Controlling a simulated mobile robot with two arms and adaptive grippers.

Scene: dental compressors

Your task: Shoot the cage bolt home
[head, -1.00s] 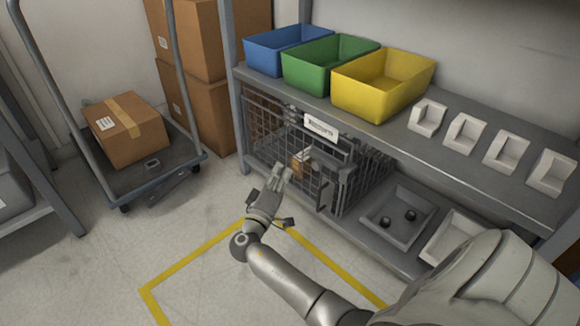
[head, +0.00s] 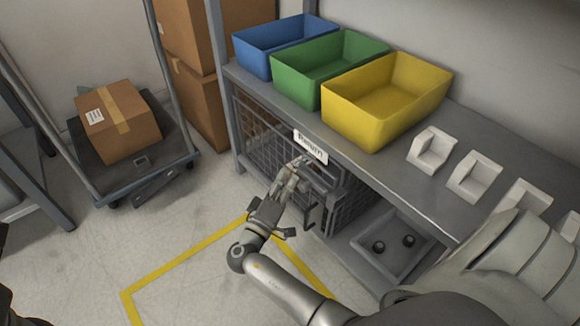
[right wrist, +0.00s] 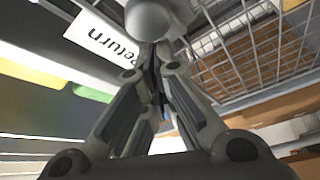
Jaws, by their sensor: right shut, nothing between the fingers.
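The wire cage (head: 258,130) sits under the shelf, with a white "Return" label (head: 311,147) on its top front edge. The label also shows in the right wrist view (right wrist: 92,38). A dark bent handle (head: 309,214) is at the right end of the cage front. I cannot clearly tell the bolt from the other bars. My right gripper (head: 297,168) is shut and empty, in front of the cage just below the label. In the right wrist view, a rounded grey knob (right wrist: 150,18) is just beyond the fingertips (right wrist: 153,65); contact is unclear. My left gripper cannot be made out.
Blue (head: 280,45), green (head: 300,82) and yellow (head: 370,112) bins and several white holders (head: 432,150) stand on the shelf (head: 385,185). A tray (head: 385,262) with two dark balls is below. A trolley (head: 170,160) carries a box (head: 118,122). The yellow-marked floor is open.

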